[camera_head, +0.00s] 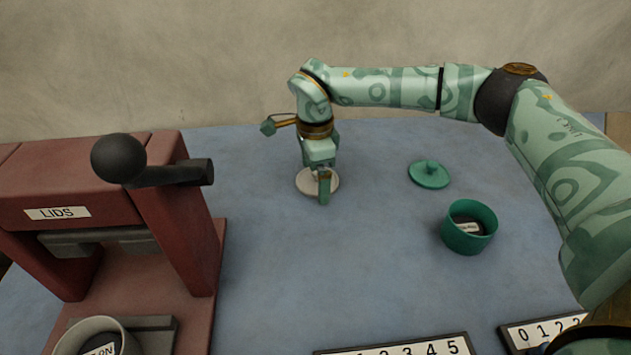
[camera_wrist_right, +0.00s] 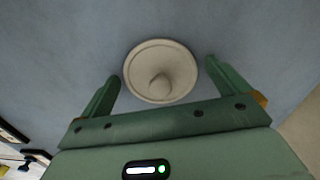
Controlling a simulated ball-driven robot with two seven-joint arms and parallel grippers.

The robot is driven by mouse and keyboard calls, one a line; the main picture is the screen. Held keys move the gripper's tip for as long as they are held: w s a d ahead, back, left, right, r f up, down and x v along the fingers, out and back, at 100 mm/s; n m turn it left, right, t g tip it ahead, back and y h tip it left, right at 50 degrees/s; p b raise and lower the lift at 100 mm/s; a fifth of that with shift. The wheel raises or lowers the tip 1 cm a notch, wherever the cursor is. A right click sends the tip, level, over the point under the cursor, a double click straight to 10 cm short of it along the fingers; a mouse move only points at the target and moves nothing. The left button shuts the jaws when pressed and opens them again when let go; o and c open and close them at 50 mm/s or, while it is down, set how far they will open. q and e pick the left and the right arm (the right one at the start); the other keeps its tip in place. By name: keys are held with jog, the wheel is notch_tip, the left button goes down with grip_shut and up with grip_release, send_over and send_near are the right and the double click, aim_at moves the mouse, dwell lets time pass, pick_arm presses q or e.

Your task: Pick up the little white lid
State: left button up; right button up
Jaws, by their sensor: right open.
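The little white lid (camera_head: 304,184) lies on the blue cloth near the middle of the head view, partly hidden by my right gripper. In the right wrist view the whole lid (camera_wrist_right: 150,72) shows as a round disc with a small knob. My right gripper (camera_head: 322,190) points down over it, and the same gripper (camera_wrist_right: 160,82) shows open in the wrist view, one finger on each side of the lid. I see gaps between the fingers and the lid's rim, with nothing held. My left gripper is not in view.
A red press (camera_head: 120,205) marked LIDS, with a black ball handle, stands at the left, a white pot (camera_head: 72,330) at its base. A green lid (camera_head: 429,173) and green pot (camera_head: 468,240) are at the right. Numbered strips (camera_head: 400,347) line the front edge.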

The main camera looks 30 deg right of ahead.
jog(key=shift+r, duration=0.1)
jog(key=c, duration=0.8)
jog(key=shift+c, duration=0.2)
